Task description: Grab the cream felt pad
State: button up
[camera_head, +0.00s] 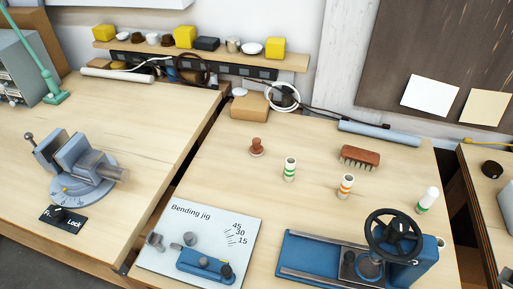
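I cannot make out a cream felt pad for certain in the head view. A flat cream sheet (485,107) hangs on the dark wall board at the upper right, beside a white sheet (430,95); both look like paper. My gripper is not in view.
The middle bench holds a brown brush (360,157), a reddish-brown knobbed piece (257,148), several striped cylinders, a bending jig board (172,235) and a blue handwheel machine (315,257). A vise (83,168) stands on the left bench. A tan box (249,107) sits at the back.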

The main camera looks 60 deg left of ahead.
aim_at(257, 145)
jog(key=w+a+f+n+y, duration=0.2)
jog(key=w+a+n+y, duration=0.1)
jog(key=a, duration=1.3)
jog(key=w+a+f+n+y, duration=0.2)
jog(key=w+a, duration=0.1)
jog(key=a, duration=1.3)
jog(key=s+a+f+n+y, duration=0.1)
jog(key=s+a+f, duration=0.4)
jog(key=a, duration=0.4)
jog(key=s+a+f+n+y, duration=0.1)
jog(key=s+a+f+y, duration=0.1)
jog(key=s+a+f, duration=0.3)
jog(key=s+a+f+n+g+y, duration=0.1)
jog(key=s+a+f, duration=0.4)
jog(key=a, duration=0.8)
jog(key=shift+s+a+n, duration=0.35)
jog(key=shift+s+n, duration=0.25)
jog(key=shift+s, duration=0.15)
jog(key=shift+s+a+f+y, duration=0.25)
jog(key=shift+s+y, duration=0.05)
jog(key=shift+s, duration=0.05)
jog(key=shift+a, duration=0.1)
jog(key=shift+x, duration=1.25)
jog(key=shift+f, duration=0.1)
